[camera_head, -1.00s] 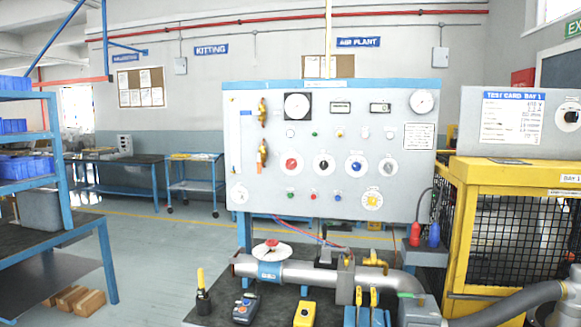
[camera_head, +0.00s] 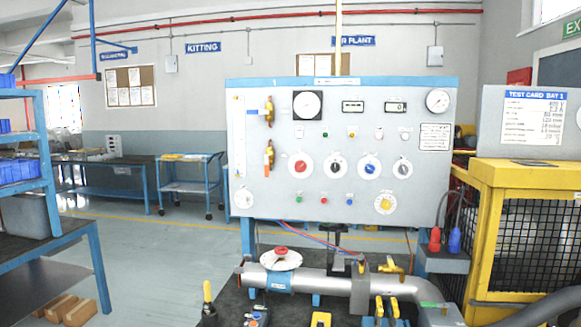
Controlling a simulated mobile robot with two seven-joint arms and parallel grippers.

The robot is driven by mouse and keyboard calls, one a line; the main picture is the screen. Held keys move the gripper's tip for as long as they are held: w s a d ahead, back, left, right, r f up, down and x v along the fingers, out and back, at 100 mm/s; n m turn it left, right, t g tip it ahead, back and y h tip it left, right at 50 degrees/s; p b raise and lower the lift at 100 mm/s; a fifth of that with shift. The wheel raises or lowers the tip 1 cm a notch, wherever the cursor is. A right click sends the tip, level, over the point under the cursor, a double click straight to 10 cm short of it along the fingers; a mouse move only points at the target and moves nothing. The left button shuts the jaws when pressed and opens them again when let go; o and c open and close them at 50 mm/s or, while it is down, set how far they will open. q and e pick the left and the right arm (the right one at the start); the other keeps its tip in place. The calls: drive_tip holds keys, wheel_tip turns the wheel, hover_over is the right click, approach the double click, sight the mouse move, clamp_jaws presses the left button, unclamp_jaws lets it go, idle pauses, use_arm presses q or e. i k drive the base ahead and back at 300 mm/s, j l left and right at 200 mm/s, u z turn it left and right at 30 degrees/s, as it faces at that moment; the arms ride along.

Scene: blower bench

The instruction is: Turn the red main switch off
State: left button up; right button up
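A red rotary knob (camera_head: 301,167) on a round white dial sits on the pale upright panel (camera_head: 345,215), at the left end of a row of dials. I cannot read its label or its setting. Another red knob sits on a white disc (camera_head: 282,257) on the grey pipe below the panel. I cannot tell from any label which one is the main switch. Neither of my grippers is in view.
Black, blue and grey knobs stand to the right of the red one, with small buttons and a yellow knob (camera_head: 385,204) below. The pipe (camera_head: 325,281) runs along the dark bench in front. A yellow mesh cage (camera_head: 510,178) stands at right. A blue shelf (camera_head: 45,175) stands at left.

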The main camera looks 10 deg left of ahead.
sight(300, 165)
drive_tip(key=i+j, duration=0.15)
drive_tip(key=j, duration=0.25)
drive_tip(key=i+j, duration=0.1)
drive_tip(key=j, duration=0.25)
drive_tip(key=i+j, duration=0.15)
drive_tip(key=j, duration=0.25)
drive_tip(key=i+j, duration=0.15)
drive_tip(key=j, duration=0.2)
drive_tip(key=i+j+z, duration=0.1)
drive_tip(key=j, duration=0.3)
drive_tip(key=i+j, duration=0.15)
drive_tip(key=j, duration=0.25)
drive_tip(key=i+j, duration=0.1)
drive_tip(key=j, duration=0.25)
